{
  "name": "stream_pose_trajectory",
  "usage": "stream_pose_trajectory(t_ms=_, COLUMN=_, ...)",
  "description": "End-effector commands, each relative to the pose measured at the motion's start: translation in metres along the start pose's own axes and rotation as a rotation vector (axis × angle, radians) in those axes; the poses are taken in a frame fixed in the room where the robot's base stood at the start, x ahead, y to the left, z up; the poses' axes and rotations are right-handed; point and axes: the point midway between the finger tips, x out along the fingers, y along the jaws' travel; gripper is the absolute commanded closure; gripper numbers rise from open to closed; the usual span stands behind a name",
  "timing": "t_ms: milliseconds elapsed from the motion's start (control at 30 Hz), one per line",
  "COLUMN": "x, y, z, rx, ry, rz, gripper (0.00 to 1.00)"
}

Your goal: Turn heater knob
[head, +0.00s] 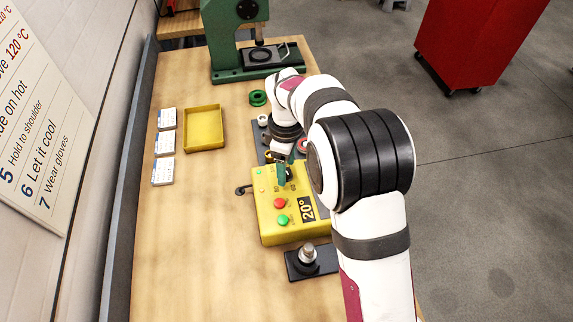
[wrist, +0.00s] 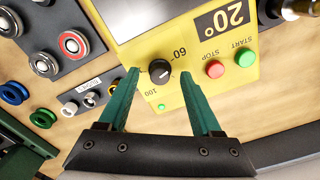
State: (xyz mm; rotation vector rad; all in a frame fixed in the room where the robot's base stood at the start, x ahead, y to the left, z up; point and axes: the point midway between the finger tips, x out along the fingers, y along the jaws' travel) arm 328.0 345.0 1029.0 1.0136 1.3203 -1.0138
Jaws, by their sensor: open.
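The yellow heater box (head: 267,232) stands on the bench in the head view, with a display reading 20°. In the wrist view its black knob (wrist: 159,71) has a white pointer line and numbers 60 and 100 around it. My gripper (wrist: 163,78) is open, with one green finger to each side of the knob. I cannot tell whether either finger touches it. In the head view my gripper (head: 283,174) is over the top of the box and hides the knob. A red stop button (wrist: 215,69) and a green start button (wrist: 245,57) sit beside the knob.
A dark tray (wrist: 42,62) with bearing-like rings lies beside the box. Green and blue rings (wrist: 42,118) lie near it. A yellow tray (head: 204,146), white labelled packs (head: 163,170), a green press (head: 225,40) and a black block with a post (head: 308,255) stand around.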

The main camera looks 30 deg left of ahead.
Motion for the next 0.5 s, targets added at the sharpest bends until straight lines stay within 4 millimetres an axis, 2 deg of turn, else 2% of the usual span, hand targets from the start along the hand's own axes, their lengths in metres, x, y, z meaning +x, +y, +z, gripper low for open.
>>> stream_pose_trajectory(t_ms=300, x=0.0043, y=0.0002, z=0.0, rx=0.001, ry=0.001, rz=0.001, gripper=0.34)
stream_pose_trajectory(t_ms=367, x=0.0042, y=0.0002, z=0.0, rx=0.001, ry=0.001, rz=0.001, gripper=0.43)
stream_pose_trajectory(t_ms=500, x=0.0041, y=0.0001, z=0.0, rx=0.001, ry=0.001, rz=0.001, gripper=0.69)
